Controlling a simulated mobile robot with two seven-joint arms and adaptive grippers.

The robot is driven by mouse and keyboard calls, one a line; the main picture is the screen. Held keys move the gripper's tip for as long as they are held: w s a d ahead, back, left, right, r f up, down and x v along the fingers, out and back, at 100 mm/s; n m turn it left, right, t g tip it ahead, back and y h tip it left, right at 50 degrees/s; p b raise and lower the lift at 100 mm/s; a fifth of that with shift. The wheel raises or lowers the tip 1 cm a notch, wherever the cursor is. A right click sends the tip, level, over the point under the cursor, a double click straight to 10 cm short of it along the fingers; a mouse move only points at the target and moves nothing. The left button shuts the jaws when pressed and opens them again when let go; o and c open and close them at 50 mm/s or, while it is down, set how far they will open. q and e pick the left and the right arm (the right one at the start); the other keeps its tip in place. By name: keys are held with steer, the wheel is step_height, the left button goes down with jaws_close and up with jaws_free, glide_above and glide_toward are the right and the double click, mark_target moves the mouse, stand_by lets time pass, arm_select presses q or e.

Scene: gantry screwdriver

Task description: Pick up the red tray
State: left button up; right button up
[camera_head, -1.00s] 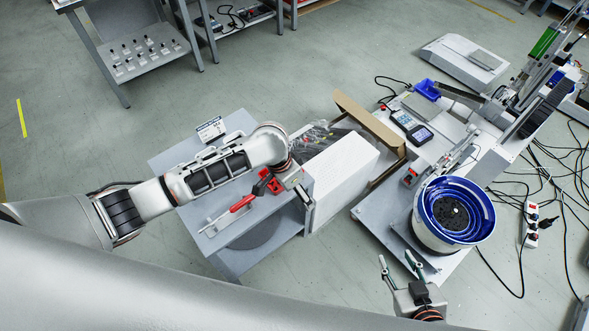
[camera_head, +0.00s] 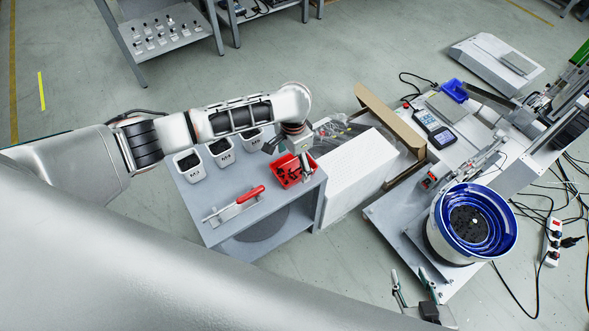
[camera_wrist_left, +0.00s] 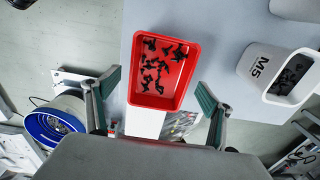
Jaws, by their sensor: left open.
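The red tray (camera_head: 284,180) sits on the grey table near its right end and holds small black parts. In the left wrist view the tray (camera_wrist_left: 143,99) lies ahead of my left gripper (camera_wrist_left: 157,82), between its green-padded fingers, with gaps on both sides. My left gripper (camera_head: 292,160) is open and empty, just above the tray, and hides part of it in the head view. I cannot tell the exact height between them. My right gripper (camera_head: 411,284) is at the bottom of the head view, fingers apart and empty.
The grey table (camera_head: 228,232) also carries a red-handled screwdriver (camera_head: 250,194) and several white bins (camera_head: 221,151). A white box (camera_head: 352,175) stands right of the table. Beyond it is a machine bench with a blue bowl feeder (camera_head: 478,222). Cables lie on the floor at right.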

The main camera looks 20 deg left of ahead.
mark_target(293, 173)
arm_select(q)
steer(key=shift+s+f, duration=0.2)
steer(key=shift+f, duration=1.05)
steer(key=shift+f+b, duration=0.35)
steer(key=shift+b, duration=0.05)
steer(key=shift+w+r, duration=0.2)
steer(key=c, duration=1.3)
arm_select(e)
steer(key=shift+w+r, duration=0.1)
steer(key=shift+w, duration=0.5)
steer(key=shift+s, duration=0.1)
